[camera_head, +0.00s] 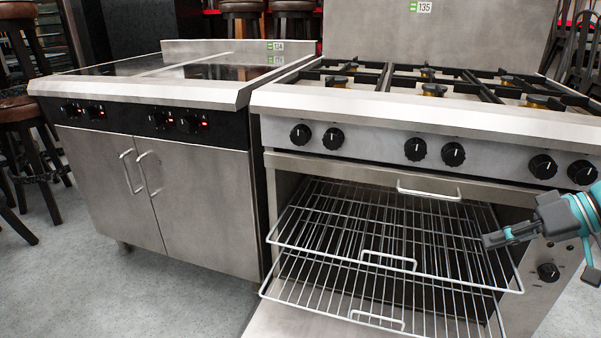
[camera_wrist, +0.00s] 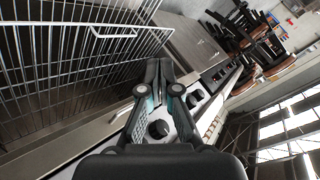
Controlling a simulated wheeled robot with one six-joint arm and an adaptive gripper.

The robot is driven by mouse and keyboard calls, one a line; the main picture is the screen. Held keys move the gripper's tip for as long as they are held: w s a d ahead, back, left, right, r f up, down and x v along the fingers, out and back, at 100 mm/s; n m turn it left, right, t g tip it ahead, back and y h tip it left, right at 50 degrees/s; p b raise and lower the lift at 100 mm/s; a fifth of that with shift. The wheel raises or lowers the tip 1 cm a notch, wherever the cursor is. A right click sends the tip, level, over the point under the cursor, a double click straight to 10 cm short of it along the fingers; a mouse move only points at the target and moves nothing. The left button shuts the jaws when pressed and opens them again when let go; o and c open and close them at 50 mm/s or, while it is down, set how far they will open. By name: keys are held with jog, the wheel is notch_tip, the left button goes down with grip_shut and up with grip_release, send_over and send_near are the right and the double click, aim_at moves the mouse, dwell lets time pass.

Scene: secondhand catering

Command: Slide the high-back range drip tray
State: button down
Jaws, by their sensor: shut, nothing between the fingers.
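The high-back range (camera_head: 420,105) stands at the right in the head view, with a tall steel back panel. A narrow pale handle (camera_head: 428,193), apparently the drip tray's, sits in the strip under the knob panel and above the oven opening. The tray's body is hard to make out, so I cannot tell how far it is out. My gripper (camera_head: 488,241) is shut and empty, at the right in front of the oven, to the right of and lower than that handle. In the wrist view my gripper's fingers (camera_wrist: 157,68) are together.
Two wire racks (camera_head: 390,230) stick out of the oven, close to my gripper; they also show in the wrist view (camera_wrist: 70,60). The open oven door (camera_head: 290,320) lies below them. A steel cabinet (camera_head: 180,190) stands at the left. The floor (camera_head: 100,270) before it is clear.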

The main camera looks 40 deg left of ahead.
jog(key=s+d+f+m+t+h, duration=0.3)
jog(key=s+d+f+m+h, duration=0.15)
jog(key=s, duration=0.45)
jog(key=s+d+f+m+t+h, duration=0.35)
jog(key=s+d, duration=0.25)
jog(key=s, duration=0.2)
jog(key=n+t+y, duration=0.4)
jog(key=n+y, duration=1)
jog(key=n, duration=1.4)
send_near(293, 166)
jog(key=s+a, duration=0.1)
jog(key=a, duration=0.2)
jog(key=w+a, duration=0.2)
jog(key=w, duration=0.1)
jog(key=shift+r+g, duration=0.1)
jog(key=shift+g, duration=0.15)
jog(key=shift+w+a+p, duration=0.15)
jog(key=shift+w+p, duration=0.15)
jog(key=shift+w, duration=0.25)
